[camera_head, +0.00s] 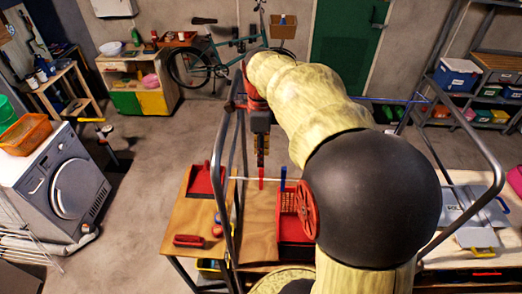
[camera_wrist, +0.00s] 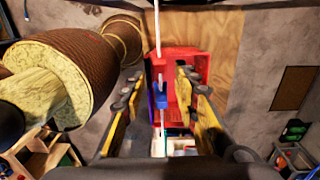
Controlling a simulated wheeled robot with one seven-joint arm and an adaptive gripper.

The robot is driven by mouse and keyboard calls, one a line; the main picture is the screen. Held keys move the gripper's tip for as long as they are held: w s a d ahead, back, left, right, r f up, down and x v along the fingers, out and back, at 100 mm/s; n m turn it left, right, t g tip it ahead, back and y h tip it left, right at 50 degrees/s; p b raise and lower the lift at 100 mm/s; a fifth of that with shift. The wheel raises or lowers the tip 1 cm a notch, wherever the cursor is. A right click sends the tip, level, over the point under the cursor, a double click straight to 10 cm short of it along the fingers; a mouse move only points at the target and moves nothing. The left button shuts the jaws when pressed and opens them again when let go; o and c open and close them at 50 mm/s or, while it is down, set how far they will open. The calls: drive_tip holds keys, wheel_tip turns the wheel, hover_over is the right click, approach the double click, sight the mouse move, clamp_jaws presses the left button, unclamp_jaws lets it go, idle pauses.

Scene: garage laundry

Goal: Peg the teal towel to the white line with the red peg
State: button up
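The white line (camera_head: 240,178) runs across above the wooden bench. It also runs top to bottom through the wrist view (camera_wrist: 158,30). A blue peg (camera_head: 283,179) sits on the line; a blue piece also shows on the line in the wrist view (camera_wrist: 160,96). A narrow red piece (camera_head: 262,183), likely the red peg, is upright at the line just below my gripper (camera_head: 262,158). My gripper's yellow fingers are apart in the wrist view (camera_wrist: 162,82), either side of the line. I cannot make out red between them against the red background. I cannot identify the teal towel.
A red crate (camera_head: 287,236) with a round red lattice piece (camera_head: 304,208) stands beneath the line's right end. A red tray (camera_head: 197,183) and a red object (camera_head: 188,241) lie on the left bench. Metal posts (camera_head: 222,160) flank the bench. A washing machine (camera_head: 55,180) stands left.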

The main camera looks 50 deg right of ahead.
sight(261, 169)
drive_tip(key=shift+s+a+f+b, duration=0.1)
drive_tip(key=shift+f+b, duration=1.85)
drive_tip(key=shift+f, duration=1.55)
drive_tip(key=shift+c, duration=1.2)
clamp_jaws()
drive_tip(key=shift+r, duration=0.1)
drive_tip(key=shift+r+p, duration=1.85)
drive_tip(key=shift+r, duration=0.85)
